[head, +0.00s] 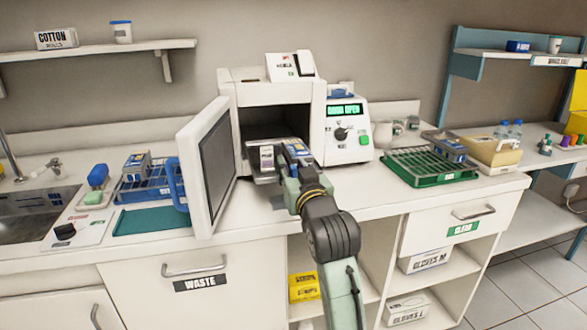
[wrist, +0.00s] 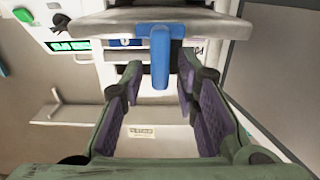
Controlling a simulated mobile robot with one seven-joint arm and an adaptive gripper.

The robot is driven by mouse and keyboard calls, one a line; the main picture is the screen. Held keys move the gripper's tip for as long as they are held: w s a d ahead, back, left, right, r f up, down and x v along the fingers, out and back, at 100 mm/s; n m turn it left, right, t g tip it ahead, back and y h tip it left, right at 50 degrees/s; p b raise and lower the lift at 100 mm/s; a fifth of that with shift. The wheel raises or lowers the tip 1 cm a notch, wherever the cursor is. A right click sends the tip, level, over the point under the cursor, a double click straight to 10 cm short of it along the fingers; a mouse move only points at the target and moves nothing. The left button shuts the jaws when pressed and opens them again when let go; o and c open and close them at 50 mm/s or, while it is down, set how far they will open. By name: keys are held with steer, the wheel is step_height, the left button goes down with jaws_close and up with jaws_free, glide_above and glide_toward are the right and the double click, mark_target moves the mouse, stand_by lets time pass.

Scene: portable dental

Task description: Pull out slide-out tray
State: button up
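The sterilizer (head: 228,83) stands on the counter with its door (head: 190,165) swung open to the left. The metal slide-out tray (head: 260,178) sits low in the chamber opening, its front end near the mouth. My gripper (head: 292,153) is in front of the tray and hides part of it. In the wrist view the tray's edge (wrist: 215,28) crosses the top, with a blue tab handle (wrist: 159,60) hanging from it. My gripper (wrist: 158,85) is open, with purple-padded fingers on either side of the blue handle and gaps visible on both sides.
The panel (head: 344,108) beside the chamber reads "DOOR OPEN". A green rack (head: 425,178) stands to the right, with a labelled packet (head: 445,145) on it. A blue rack (head: 150,190) and teal mat (head: 150,220) lie left of the door. Little counter is free before the chamber.

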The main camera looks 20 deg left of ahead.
steer(key=v, duration=0.7)
steer(key=shift+s+d, duration=0.15)
steer(key=shift+s, duration=0.05)
stand_by(0.5)
